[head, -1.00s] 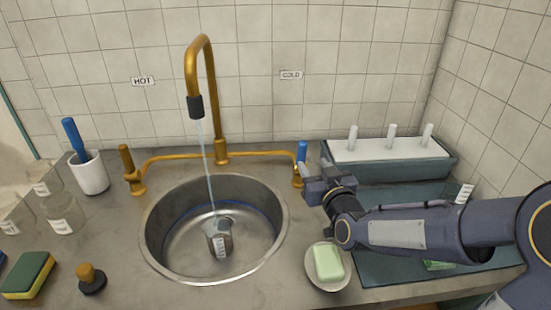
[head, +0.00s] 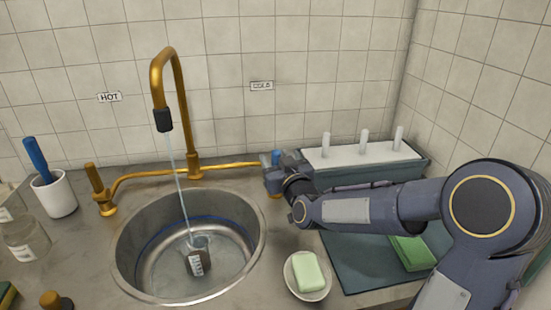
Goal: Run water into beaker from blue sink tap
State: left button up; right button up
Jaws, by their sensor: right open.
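The brass tap (head: 180,95) arches over the round steel sink (head: 130,272), and a thin stream of water (head: 178,180) falls from its dark nozzle. A small beaker (head: 198,258) with a white scale label stands in the sink under the stream; its fill level is too small to tell. The blue tap handle (head: 276,157) is on the right, below the COLD sign (head: 262,86). My right gripper (head: 272,173) is open at the blue handle and partly hides it; I cannot tell whether they touch. The brass hot handle (head: 96,180) stands at the left. My left gripper is not in view.
A soap dish (head: 292,286) with green soap (head: 307,272) sits right of the sink. Behind my right arm is a rack (head: 415,165) with white pegs. A white cup (head: 52,197) and glass jars stand at the left.

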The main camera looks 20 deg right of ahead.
jog(key=shift+w, duration=0.1)
grip_shut()
dwell(0.3)
jog(key=g+p, duration=0.1)
jog(key=p, duration=0.1)
jog(key=w+g+p, duration=0.1)
jog(key=p, duration=0.1)
jog(key=shift+w+d+r+p, duration=0.15)
jog(key=shift+r+p, duration=0.25)
jog(key=shift+w+f, duration=0.1)
jog(key=shift+f, duration=0.05)
jog(key=shift+f+m+g, duration=0.15)
jog(key=shift+m+g, duration=0.15)
grip_release()
